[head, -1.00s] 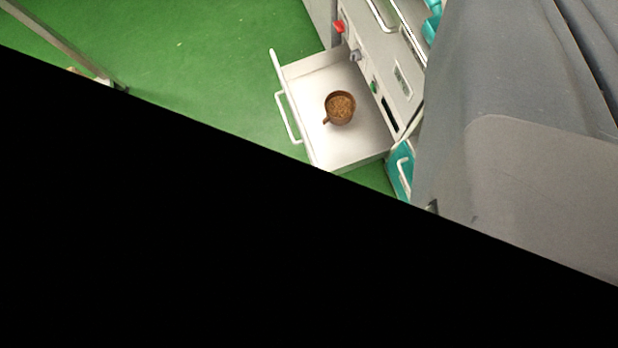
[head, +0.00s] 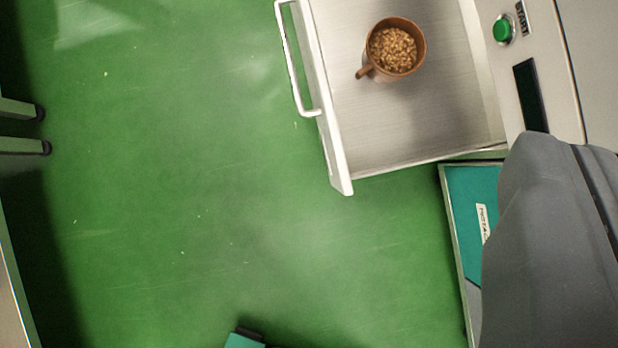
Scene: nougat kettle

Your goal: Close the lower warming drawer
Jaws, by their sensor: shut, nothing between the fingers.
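A pale metal drawer (head: 408,148) stands pulled out from the machine at the upper right of the head view. Its front panel (head: 322,105) faces left and carries a white bar handle (head: 293,72). A brown cup (head: 415,62) with a handle, filled with nut-like bits, stands upright in the drawer. Only one open drawer shows, and I cannot tell whether it is the lower one. A grey part of my arm fills the lower right; my gripper's fingers do not show.
The machine face has a green START button (head: 502,28) and a dark display (head: 530,95). A teal panel (head: 468,215) with a white label lies below the drawer in the picture. Table or frame legs (head: 20,146) stand at the left. Green floor (head: 190,200) between is clear.

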